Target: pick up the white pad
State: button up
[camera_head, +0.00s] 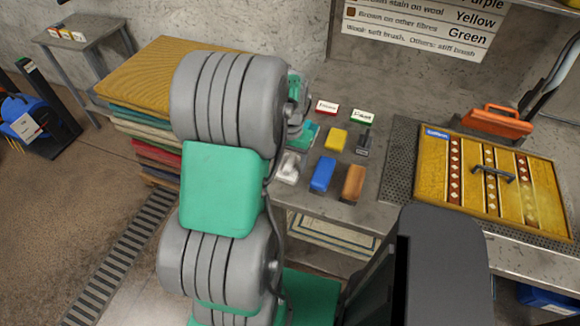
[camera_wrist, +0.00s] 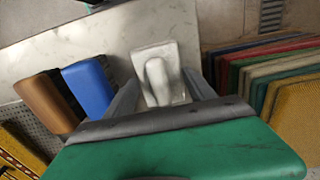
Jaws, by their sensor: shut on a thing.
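The white pad (camera_wrist: 158,52) is a pale block with a raised rounded ridge along its middle. In the wrist view it lies between the two grey fingers of my gripper (camera_wrist: 160,78), one finger on each side, and they are shut on it. In the head view the white pad (camera_head: 287,172) shows at the left end of the row on the grey bench, partly hidden by my arm. It is at or close above the bench top; I cannot tell if it touches.
A blue block (camera_head: 322,174) and a brown block (camera_head: 353,183) stand right of the pad. A yellow block (camera_head: 336,139) and a dark brush (camera_head: 364,142) lie behind. A rug stack (camera_head: 140,75) is left.

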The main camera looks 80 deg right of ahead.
aim_at(291, 161)
jog(key=c, duration=0.5)
jog(key=shift+r, duration=0.15)
jog(key=shift+r, duration=0.3)
jog(key=r, duration=0.2)
jog(key=shift+s+r+b, duration=0.2)
jog(key=shift+r+b, duration=0.1)
jog(key=shift+r, duration=0.1)
jog(key=s+a+r+b, duration=0.1)
jog(key=s+r, duration=0.2)
jog(key=s, duration=0.1)
jog(key=s+a+r+b, duration=0.1)
jog(key=s+a+r, duration=0.1)
jog(key=s+r, duration=0.1)
jog(key=s+a+r, duration=0.2)
jog(key=s+r, duration=0.1)
jog(key=s, duration=0.2)
jog(key=shift+s+a+r+b, duration=0.2)
jog(key=shift+s+b, duration=0.1)
jog(key=shift+b, duration=0.1)
